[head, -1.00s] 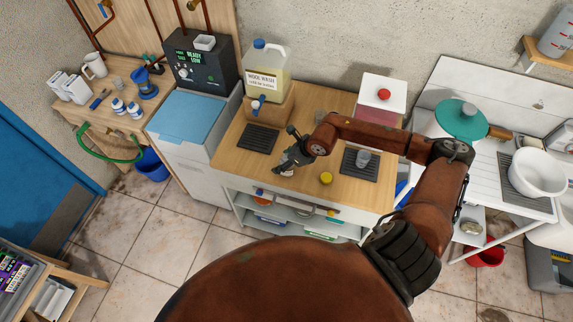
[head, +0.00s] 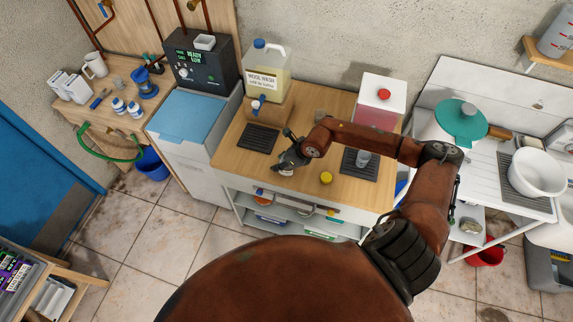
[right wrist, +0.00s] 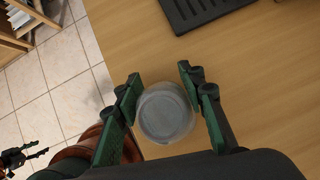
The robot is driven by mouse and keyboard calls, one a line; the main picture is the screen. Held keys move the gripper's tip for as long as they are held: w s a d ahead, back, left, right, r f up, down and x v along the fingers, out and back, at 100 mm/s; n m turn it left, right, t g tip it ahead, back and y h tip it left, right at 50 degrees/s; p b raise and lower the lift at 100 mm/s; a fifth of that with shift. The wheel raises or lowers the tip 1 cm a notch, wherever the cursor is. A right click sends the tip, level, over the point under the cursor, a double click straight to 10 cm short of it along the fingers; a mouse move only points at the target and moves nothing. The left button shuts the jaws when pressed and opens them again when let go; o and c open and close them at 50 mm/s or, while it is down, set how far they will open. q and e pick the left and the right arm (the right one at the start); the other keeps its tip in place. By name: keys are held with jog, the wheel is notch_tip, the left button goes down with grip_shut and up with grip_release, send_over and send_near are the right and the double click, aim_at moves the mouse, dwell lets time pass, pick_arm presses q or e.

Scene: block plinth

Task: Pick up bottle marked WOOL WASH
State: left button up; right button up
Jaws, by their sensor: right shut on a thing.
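The bottle marked WOOL WASH (head: 265,72) is a large clear jug of pale yellow liquid with a blue cap and white label. It stands upright on a wooden block (head: 270,113) at the back left of the wooden worktop. My right gripper (head: 286,162) is in front of the block, over the worktop's front part, apart from the bottle. In the right wrist view its green fingers (right wrist: 163,92) are shut on a clear cup (right wrist: 166,117). A dark pronged shape at that view's lower left may be my left gripper (right wrist: 22,157); its state is unclear.
Two dark ribbed mats (head: 258,139) lie on the worktop (head: 228,158). A small glass (head: 363,158) stands on the right mat. A yellow lid or jar (head: 326,178) is right of my right gripper. A pink-filled container (head: 381,102) stands at the back right.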

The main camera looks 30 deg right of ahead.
jog(key=c, duration=0.4)
jog(key=shift+o, duration=0.2)
jog(key=shift+r, duration=0.15)
jog(key=shift+r, duration=0.65)
jog(key=v, duration=0.2)
jog(key=a+v, duration=0.1)
jog(key=v, duration=0.4)
jog(key=shift+s+a+r+b, duration=0.2)
jog(key=shift+s+r+b, duration=0.15)
jog(key=shift+s, duration=0.25)
jog(key=shift+c, duration=0.5)
jog(key=s+r, duration=0.1)
jog(key=s, duration=0.2)
jog(key=s+r, duration=0.2)
jog(key=s, duration=0.1)
jog(key=s+r, duration=0.1)
jog(key=s, duration=0.2)
jog(key=shift+s+r, duration=0.25)
jog(key=shift+r, duration=0.15)
